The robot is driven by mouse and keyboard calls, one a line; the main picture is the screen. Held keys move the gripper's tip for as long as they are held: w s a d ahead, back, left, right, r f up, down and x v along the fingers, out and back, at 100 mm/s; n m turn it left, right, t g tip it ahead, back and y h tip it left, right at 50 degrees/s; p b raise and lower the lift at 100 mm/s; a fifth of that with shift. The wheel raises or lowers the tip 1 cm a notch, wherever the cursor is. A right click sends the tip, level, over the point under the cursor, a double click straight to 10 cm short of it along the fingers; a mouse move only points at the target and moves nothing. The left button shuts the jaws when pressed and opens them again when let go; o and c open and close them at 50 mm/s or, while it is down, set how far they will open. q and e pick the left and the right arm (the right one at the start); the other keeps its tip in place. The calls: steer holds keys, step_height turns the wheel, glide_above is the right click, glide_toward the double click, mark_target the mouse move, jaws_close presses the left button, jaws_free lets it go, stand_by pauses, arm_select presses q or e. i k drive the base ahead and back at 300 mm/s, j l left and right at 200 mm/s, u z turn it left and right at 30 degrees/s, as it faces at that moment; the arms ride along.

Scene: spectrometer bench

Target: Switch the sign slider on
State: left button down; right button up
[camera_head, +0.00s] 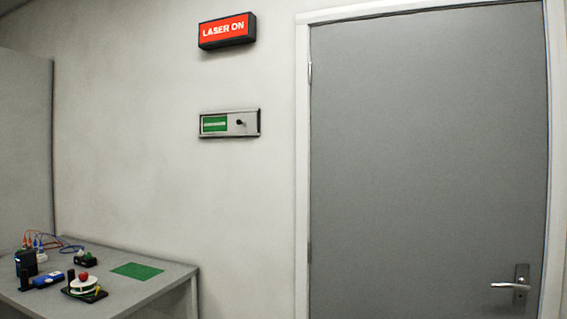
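The sign slider is a silver-framed panel (251,124) on the wall, left of the door. Its left part shows a green field (214,124) with lettering too small to read. A small dark knob (240,122) sits on the grey plate to the right of the green field. Above it a red lit sign (224,30) in a black housing reads LASER ON. Neither of my grippers is in view, and nothing touches the slider.
A grey table (158,291) stands at the lower left. On it are a green mat (137,271), a blue device (48,279), a round white piece with a red knob (84,277), and cables (72,248). A grey door (425,160) with a lever handle (512,285) is closed at right.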

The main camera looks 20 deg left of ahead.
mark_target(240, 122)
steer(key=i+u, duration=0.15)
steer(key=i, duration=0.6)
steer(key=i+l+u, duration=0.1)
steer(key=i, duration=0.6)
steer(key=i+l+u, duration=0.3)
steer(key=i, duration=0.15)
steer(key=i+l+u, duration=0.35)
steer(key=i+j, duration=0.1)
